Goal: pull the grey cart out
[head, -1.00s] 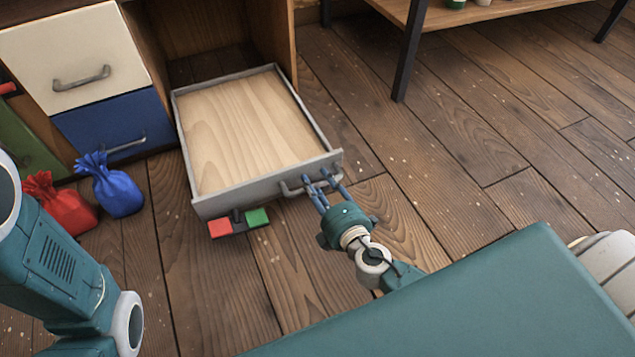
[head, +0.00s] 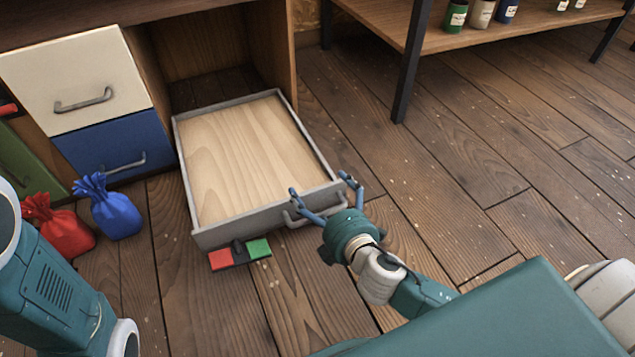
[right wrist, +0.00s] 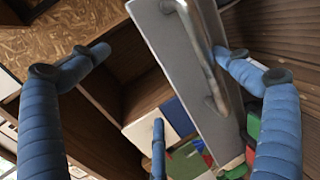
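The grey cart (head: 260,220), a low box with a bare wooden floor, stands out on the floor in front of the open bay of the cabinet. Its far end is near the bay opening. Its front panel carries a grey bar handle (head: 305,221); the handle also shows in the right wrist view (right wrist: 203,57). My right gripper (head: 319,186) is open at the front panel, its blue fingers spread wide to either side of the handle and not closed on it. A red and green pedal (head: 239,254) sits low at the cart's front. My left gripper is out of view.
A blue bag (head: 112,212) and a red bag (head: 62,230) stand on the floor left of the cart. A cabinet with cream (head: 75,75) and blue (head: 120,150) drawers is behind them. A shelf (head: 450,40) with tins stands at the back right. Floor right of the cart is clear.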

